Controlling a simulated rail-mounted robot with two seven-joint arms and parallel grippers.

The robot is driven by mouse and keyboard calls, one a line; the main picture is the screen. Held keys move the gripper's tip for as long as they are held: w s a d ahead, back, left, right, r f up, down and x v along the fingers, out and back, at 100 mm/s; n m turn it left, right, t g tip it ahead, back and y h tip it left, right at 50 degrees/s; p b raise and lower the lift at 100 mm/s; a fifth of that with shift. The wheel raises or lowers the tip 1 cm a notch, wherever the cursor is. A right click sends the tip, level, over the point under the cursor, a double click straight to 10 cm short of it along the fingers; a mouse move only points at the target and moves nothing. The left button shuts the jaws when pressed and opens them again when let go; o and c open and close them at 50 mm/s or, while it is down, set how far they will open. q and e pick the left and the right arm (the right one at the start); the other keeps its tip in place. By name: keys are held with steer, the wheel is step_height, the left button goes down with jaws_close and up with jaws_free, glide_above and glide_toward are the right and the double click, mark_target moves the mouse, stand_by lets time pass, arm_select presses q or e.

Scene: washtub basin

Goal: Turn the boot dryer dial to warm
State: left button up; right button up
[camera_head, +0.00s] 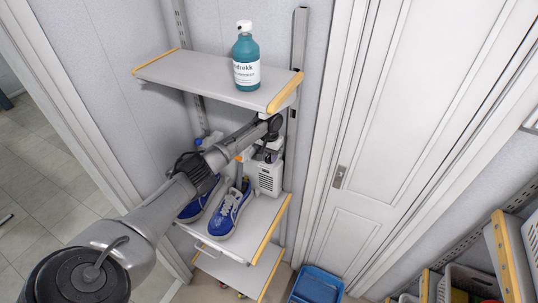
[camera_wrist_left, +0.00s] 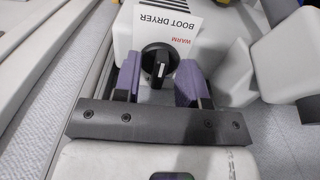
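The boot dryer is a white vented unit (camera_head: 268,180) on the middle shelf in the head view. In the left wrist view, its black round dial (camera_wrist_left: 157,65) carries a white mark. A white label (camera_wrist_left: 163,28) beside it reads "BOOT DRYER" and, in red, "WARM", upside down in this view. The white mark lies on the side of the dial away from the red word. My left gripper (camera_wrist_left: 158,82) is open, its two purple fingers on either side of the dial. I cannot tell whether they touch it. In the head view it is at the top of the dryer. My right gripper is not in view.
Blue sneakers (camera_head: 230,210) stand left of the dryer on the middle shelf (camera_head: 257,228). A teal bottle (camera_head: 246,58) stands on the upper shelf (camera_head: 205,78) above my arm. A blue bin (camera_head: 317,286) is on the floor by the white door (camera_head: 400,130).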

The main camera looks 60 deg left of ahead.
arm_select(q)
jaws_close()
stand_by(0.3)
